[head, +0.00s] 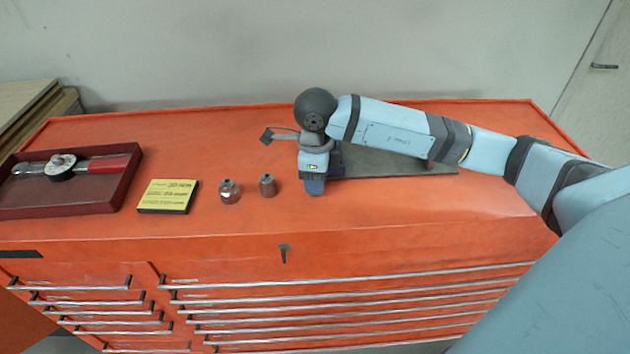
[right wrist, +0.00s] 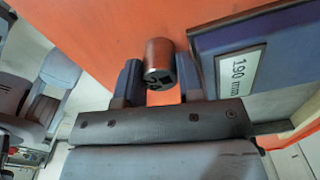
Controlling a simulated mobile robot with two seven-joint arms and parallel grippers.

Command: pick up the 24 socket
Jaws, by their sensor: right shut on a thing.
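My right gripper (head: 314,187) points down over the cabinet top, right of two metal sockets. In the right wrist view its fingers (right wrist: 160,78) are shut on a cylindrical metal socket (right wrist: 160,56), with its square drive hole facing the camera. No size mark is readable on it. In the head view the gripper hides this held socket. The left loose socket (head: 229,192) and the right loose socket (head: 267,186) stand upright and apart on the orange top; I cannot read their sizes. My left gripper is not in view.
A yellow-topped block with writing (head: 168,196) lies left of the sockets.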

